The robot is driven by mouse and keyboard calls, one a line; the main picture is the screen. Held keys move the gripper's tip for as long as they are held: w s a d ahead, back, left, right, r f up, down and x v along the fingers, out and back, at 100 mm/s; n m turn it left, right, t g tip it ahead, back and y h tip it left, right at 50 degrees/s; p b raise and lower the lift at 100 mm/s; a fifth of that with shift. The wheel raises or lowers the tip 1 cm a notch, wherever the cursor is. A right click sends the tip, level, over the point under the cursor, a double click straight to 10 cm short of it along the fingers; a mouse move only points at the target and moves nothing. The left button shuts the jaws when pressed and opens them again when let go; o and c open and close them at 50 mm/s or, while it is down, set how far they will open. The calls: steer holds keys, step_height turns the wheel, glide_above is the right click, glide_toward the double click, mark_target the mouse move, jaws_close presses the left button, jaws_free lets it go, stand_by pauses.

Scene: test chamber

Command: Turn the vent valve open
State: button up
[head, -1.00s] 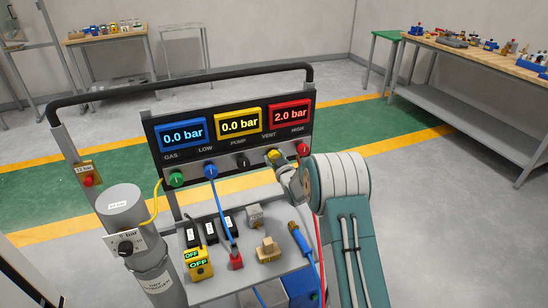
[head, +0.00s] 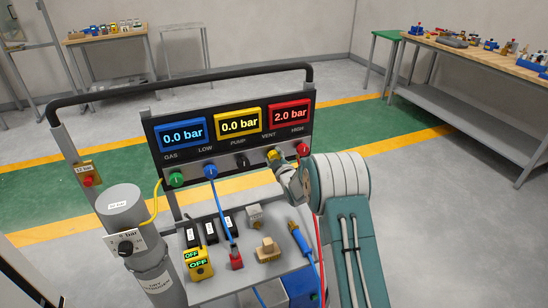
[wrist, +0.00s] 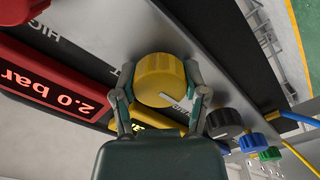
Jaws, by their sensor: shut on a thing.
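The vent valve is a yellow knob (head: 272,154) under the VENT label on the panel, partly covered by my gripper in the head view. In the wrist view the ribbed yellow knob (wrist: 158,76) sits between the two fingers, with a pale pointer mark on its lower right edge. My gripper (wrist: 160,88) is shut on it, one finger on each side. In the head view my gripper (head: 279,160) reaches the knob from the lower right. The red display (head: 291,115) reads 2.0 bar; the blue (head: 182,135) and yellow (head: 239,123) displays read 0.0 bar.
A red knob (head: 302,149) is close right of the vent knob; a black knob (head: 243,160) is to its left. Blue (head: 210,171) and green (head: 176,179) knobs with hoses lie further left. Blocks and fittings stand on the shelf below. A grey cylinder (head: 122,207) stands at left.

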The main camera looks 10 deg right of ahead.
steer(key=shift+a+f, duration=0.1)
steer(key=o, duration=1.1)
steer(key=shift+o, duration=0.2)
steer(key=s+d, duration=0.2)
steer(key=s, duration=0.9)
steer(key=shift+s+d, duration=0.15)
steer(key=shift+s, duration=0.2)
